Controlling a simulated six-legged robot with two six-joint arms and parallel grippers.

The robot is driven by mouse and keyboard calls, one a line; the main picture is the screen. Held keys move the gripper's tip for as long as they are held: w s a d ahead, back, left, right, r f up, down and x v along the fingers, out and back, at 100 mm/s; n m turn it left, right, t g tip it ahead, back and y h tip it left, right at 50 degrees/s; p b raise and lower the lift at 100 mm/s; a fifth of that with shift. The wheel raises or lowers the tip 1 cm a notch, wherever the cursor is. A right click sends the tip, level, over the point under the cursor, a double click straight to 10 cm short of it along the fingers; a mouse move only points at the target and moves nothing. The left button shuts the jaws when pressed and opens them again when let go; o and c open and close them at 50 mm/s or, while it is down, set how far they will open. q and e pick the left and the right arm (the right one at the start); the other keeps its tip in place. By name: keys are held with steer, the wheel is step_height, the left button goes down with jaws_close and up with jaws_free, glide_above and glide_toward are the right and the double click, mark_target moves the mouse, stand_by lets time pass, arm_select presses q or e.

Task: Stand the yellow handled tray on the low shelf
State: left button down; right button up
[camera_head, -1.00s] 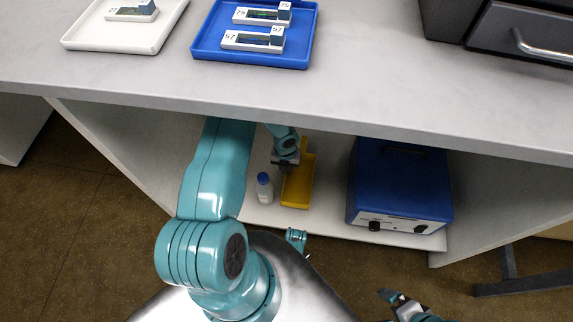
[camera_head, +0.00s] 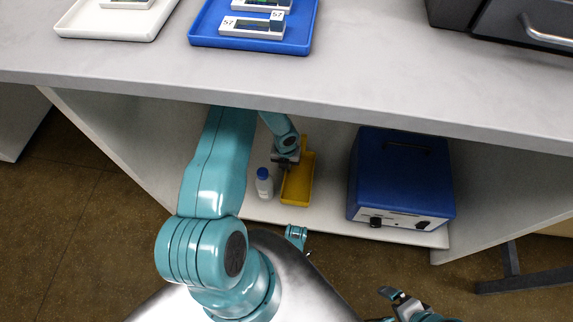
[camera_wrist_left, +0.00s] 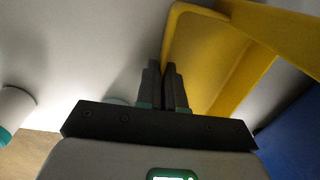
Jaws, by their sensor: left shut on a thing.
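The yellow handled tray (camera_head: 298,188) is in the low bay under the bench, over the low shelf (camera_head: 330,216); I cannot tell whether it rests on the shelf. My left gripper (camera_head: 287,163) reaches under the benchtop to the tray's far left side. In the left wrist view the tray (camera_wrist_left: 207,48) fills the upper right, and the nearly closed fingers (camera_wrist_left: 168,75) are at its left edge, shut on it. The exact grip spot is hidden. My right gripper (camera_head: 400,300) is at the lower right, away from the shelf; its jaw opening is unclear.
A white bottle with a blue cap (camera_head: 264,184) stands close left of the tray. A blue instrument box (camera_head: 402,178) stands to the right, with a clear gap between. The benchtop edge (camera_head: 300,112) overhangs the shelf. A blue tray (camera_head: 215,38) lies on the bench.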

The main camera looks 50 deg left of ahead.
arm_select(q)
steer(key=shift+f, duration=0.2)
steer(key=c, duration=1.2)
jaws_free()
step_height(320, 180, up, 8)
steer(key=p, duration=0.3)
steer(key=shift+a+f, duration=0.1)
steer(key=shift+f, duration=0.1)
